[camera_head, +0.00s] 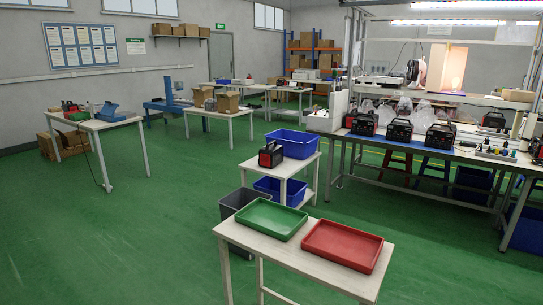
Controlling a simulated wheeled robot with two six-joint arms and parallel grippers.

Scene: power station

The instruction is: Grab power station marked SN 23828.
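Several black power stations with carry handles and red trim are in the head view. One power station (270,156) stands on a small white side table in the middle. Others stand in a row on the long workbench at the right: a left one (361,123), a middle one (399,131) and a right one (440,137). Another (493,121) stands further back on the bench, and one (537,148) is cut by the right edge. The serial markings are too small to read. Neither of my grippers is in view.
A near table (300,256) holds a green tray (264,219) and a red tray (343,245). Blue bins (292,143) sit on and under the side table, with a grey bin (237,205) beside it. The green floor (130,225) at left is open. Stools stand under the workbench.

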